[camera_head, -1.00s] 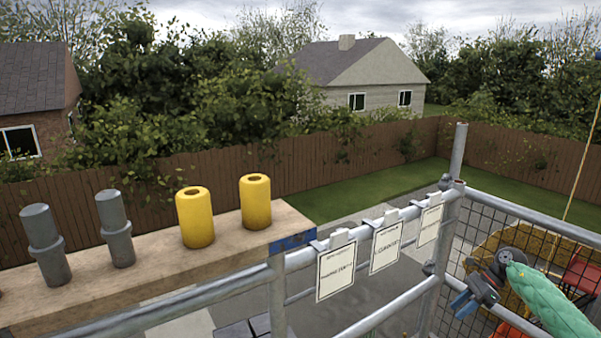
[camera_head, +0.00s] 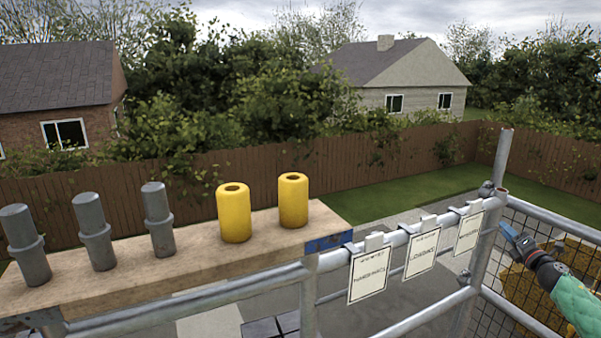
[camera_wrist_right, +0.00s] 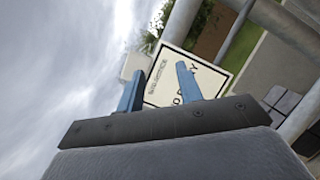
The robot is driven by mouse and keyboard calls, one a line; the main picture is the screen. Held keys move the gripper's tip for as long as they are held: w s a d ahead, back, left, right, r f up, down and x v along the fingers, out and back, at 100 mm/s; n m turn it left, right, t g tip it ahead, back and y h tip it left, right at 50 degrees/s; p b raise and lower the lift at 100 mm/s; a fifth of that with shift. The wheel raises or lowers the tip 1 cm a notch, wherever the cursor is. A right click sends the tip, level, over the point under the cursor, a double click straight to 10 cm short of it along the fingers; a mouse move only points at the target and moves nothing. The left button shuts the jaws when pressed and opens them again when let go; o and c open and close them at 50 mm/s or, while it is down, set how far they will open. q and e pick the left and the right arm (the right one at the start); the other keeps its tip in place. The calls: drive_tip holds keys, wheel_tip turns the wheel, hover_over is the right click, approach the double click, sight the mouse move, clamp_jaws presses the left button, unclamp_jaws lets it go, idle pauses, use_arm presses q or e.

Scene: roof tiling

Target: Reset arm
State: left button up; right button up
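My right gripper (camera_head: 516,240) is at the right of the head view, beside the corner of the scaffold rail, with its blue fingers pointing up and left. In the right wrist view the two blue fingers (camera_wrist_right: 160,85) stand apart with nothing held between them. A white printed tag (camera_wrist_right: 213,80) shows beyond and between the fingers in that view, apart from them as far as I can tell. My left gripper is in neither view.
A wooden plank (camera_head: 190,262) at the left carries grey tube fittings (camera_head: 94,232) and two yellow cylinders (camera_head: 234,213). Three white tags (camera_head: 422,252) hang on the metal guard rail (camera_head: 200,308). A mesh panel (camera_head: 540,225) and upright post (camera_head: 502,160) stand at the right.

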drive_tip(key=s+d+f+m+g+h, duration=0.1)
drive_tip(key=d+f+m+g+h, duration=0.1)
drive_tip(key=d+m+h, duration=0.5)
drive_tip(key=s+d+f+m+g+h, duration=0.1)
drive_tip(key=s+d+m+g+h, duration=0.15)
drive_tip(key=d+m+h, duration=0.4)
drive_tip(key=s+d+f+m+g+y, duration=0.2)
drive_tip(key=s+f+m+g, duration=0.85)
drive_tip(key=m+g, duration=0.2)
drive_tip(key=s+a+f+n+y, duration=0.1)
drive_tip(key=s+a+f+y, duration=0.35)
drive_tip(key=a+f, duration=1.1)
drive_tip(key=s+a+f+n+y, duration=0.1)
drive_tip(key=s+a+f, duration=0.7)
drive_tip(key=a+f, duration=0.8)
drive_tip(key=s+a+f+y, duration=0.1)
drive_tip(key=s+a+f, duration=0.3)
drive_tip(key=s+a, duration=0.5)
drive_tip(key=s+a+f+y, duration=0.25)
drive_tip(key=s+a, duration=0.25)
drive_tip(key=a, duration=0.7)
drive_tip(key=s+a+y, duration=0.1)
drive_tip(key=s+a, duration=0.5)
drive_tip(key=a, duration=0.3)
drive_tip(key=s+a+g+y, duration=0.1)
drive_tip(key=s+a, duration=0.5)
drive_tip(key=a, duration=0.3)
drive_tip(key=shift+s, duration=0.4)
